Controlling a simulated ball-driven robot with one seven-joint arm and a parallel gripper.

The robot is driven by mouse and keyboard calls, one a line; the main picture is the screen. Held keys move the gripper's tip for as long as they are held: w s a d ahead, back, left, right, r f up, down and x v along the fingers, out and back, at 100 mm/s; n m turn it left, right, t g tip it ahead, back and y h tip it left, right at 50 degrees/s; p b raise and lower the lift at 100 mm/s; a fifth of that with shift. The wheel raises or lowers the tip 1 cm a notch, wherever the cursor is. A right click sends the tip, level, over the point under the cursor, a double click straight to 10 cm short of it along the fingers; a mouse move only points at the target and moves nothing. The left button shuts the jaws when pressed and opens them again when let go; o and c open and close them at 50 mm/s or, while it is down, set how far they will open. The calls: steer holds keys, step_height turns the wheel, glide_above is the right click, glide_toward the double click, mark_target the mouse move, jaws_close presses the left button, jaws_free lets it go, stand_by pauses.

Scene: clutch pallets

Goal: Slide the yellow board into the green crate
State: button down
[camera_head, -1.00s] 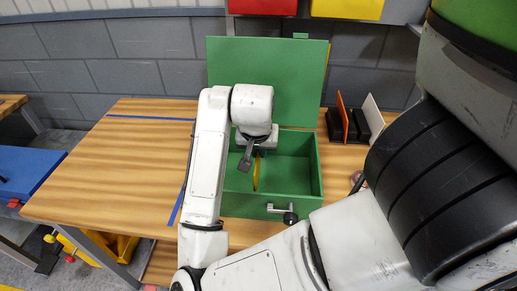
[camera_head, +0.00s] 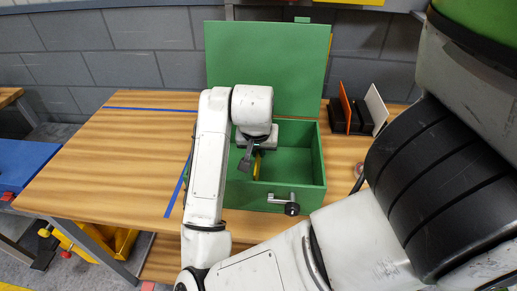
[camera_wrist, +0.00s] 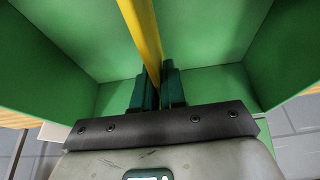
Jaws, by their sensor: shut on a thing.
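The green crate (camera_head: 300,205) stands on the wooden table with its lid (camera_head: 267,65) raised at the back. The yellow board (camera_head: 257,165) is a thin upright strip inside the crate opening, partly hidden by my wrist. In the wrist view the yellow board (camera_wrist: 143,35) runs edge-on between the dark green fingers of my gripper (camera_wrist: 158,88). My gripper is shut on it, with the crate's green walls (camera_wrist: 215,30) on both sides. I cannot tell whether the board's lower edge touches the crate floor.
A black rack (camera_head: 353,118) with an orange board (camera_head: 346,103) and a white board (camera_head: 376,106) stands right of the crate. Blue tape (camera_head: 150,109) marks the table; the table's left part is clear.

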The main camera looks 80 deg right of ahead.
steer(key=c, duration=1.1)
jaws_free()
steer(key=p+v, duration=0.1)
steer(key=v, duration=0.9)
steer(key=shift+a+r+p, duration=0.25)
steer(key=shift+r+p, duration=0.05)
steer(key=shift+r, duration=0.05)
